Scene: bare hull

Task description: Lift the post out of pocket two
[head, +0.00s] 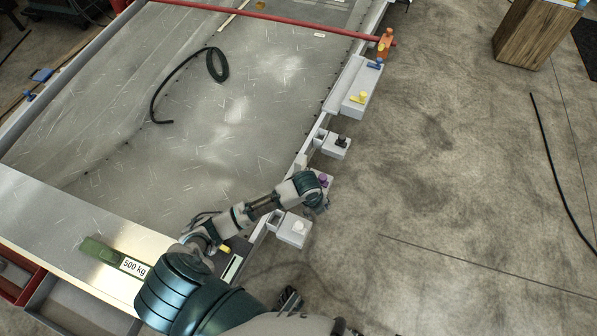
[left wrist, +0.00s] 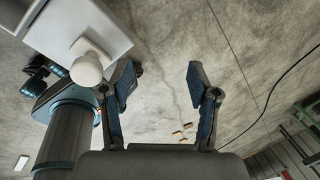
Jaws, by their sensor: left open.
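A row of light-grey pockets runs along the hull's right edge, with coloured-top posts: white (head: 298,229), purple (head: 323,179), black (head: 341,142), yellow (head: 360,97) and blue (head: 376,64). No pocket number is legible, so I cannot tell which is pocket two. My left gripper (head: 319,206) is between the white and purple posts, partly hiding the purple one's block. In the left wrist view my left gripper (left wrist: 158,88) is open and empty, with bare floor between its fingers. A white knobbed post (left wrist: 87,66) stands left of the fingers, apart from them. My right gripper is not in view.
A red bar (head: 270,17) crosses the hull's far end to an orange fitting (head: 385,41). A black cable (head: 180,85) lies on the hull plate. A green 500 kg tag (head: 98,251) lies near left. The floor right of the pockets is mostly clear, with a wooden box (head: 527,34) far off.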

